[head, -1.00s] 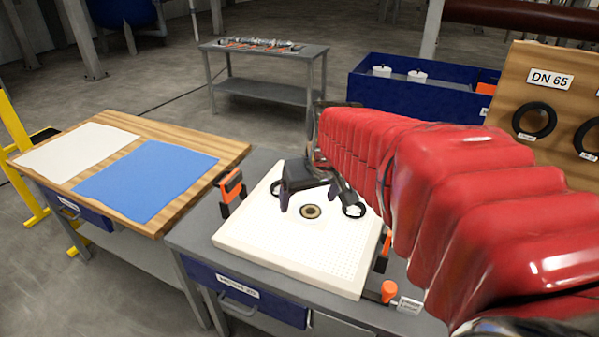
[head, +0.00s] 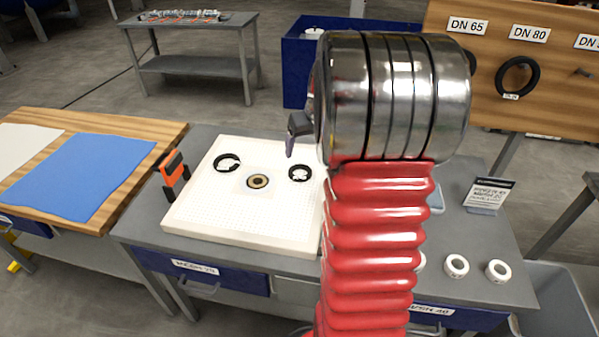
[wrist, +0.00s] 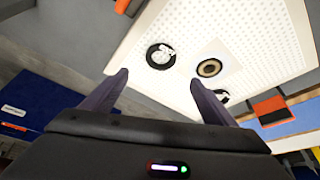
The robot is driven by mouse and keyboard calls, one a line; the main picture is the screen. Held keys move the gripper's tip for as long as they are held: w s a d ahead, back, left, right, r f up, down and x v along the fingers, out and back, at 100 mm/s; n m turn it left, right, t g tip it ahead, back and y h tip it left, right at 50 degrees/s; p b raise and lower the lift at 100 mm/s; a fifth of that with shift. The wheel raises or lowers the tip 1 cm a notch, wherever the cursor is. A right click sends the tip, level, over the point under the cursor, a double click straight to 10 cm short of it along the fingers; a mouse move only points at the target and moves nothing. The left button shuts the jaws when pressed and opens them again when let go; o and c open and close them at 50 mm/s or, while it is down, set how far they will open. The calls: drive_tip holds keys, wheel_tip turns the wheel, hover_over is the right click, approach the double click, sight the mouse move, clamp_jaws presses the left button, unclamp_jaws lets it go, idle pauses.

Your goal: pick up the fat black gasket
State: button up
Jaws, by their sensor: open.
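Two black rings lie on the white perforated plate (head: 240,233): one at left (head: 217,163) and one at right (head: 291,174), each with white marks showing inside. I cannot tell for sure which is the fat black gasket. In the wrist view the right ring (wrist: 150,58) shows whole, just beyond the gap between my fingers; the left ring (wrist: 223,98) is partly hidden by a finger. My gripper (wrist: 159,77) is open and empty above the plate. In the head view my arm hides most of it; one dark finger shows near the right ring.
White rolls (head: 456,266) and a sign (head: 487,196) are at right. A pegboard (head: 560,100) holds more black rings. A blue mat (head: 95,180) lies left.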

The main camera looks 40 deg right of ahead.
approach(300, 173)
drive_tip(key=shift+w+f, duration=0.2)
drive_tip(key=shift+f, duration=0.15)
idle(0.5)
drive_tip(key=shift+x, duration=2.65)
drive_tip(key=shift+c, duration=0.3)
drive_tip(key=c, duration=1.1)
